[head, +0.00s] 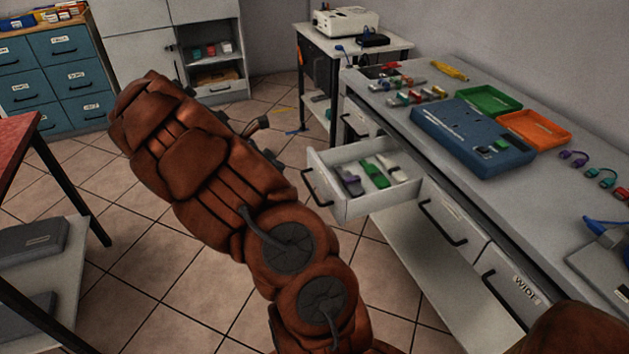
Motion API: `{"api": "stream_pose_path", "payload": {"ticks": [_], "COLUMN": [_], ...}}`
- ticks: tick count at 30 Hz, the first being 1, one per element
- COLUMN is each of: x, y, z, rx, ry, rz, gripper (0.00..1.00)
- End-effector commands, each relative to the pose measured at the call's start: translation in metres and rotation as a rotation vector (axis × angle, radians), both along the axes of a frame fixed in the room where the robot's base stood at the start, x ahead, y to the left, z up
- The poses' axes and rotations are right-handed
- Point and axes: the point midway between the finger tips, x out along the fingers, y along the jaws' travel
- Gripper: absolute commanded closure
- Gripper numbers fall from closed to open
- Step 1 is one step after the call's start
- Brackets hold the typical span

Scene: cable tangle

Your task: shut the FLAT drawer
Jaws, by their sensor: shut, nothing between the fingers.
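One drawer (350,208) of the long grey bench at the right stands pulled out. Its front and dark handle (317,188) face left, and no label on it can be read, so I cannot confirm that it is the FLAT one. It holds several small flat items, among them a green one (376,175) and a white one (392,166). My brown arm crosses the middle of the view. My gripper (257,126) shows only in small part beyond the arm, shut and empty. It appears left of and apart from the open drawer; the rest is hidden.
Shut drawers flank it, one (510,290) labelled "WIDE". The bench top (400,118) carries a blue box (470,138), green and orange trays and connectors. A red-topped table (20,150) stands left. Tiled floor (130,265) is free between; a cable lies near the back trolley (375,45).

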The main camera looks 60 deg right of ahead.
Motion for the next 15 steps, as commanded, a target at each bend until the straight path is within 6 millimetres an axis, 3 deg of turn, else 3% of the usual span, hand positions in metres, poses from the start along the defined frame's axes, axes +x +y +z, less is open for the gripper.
{"api": "stream_pose_path", "payload": {"ticks": [7, 15], "x": [0.0, -0.018], "y": [-0.012, -0.038], "z": [-0.015, -0.043], "rx": [0.006, 0.005], "ry": [0.025, 0.026], "rz": [0.025, 0.022], "gripper": [1.0, 1.0]}}
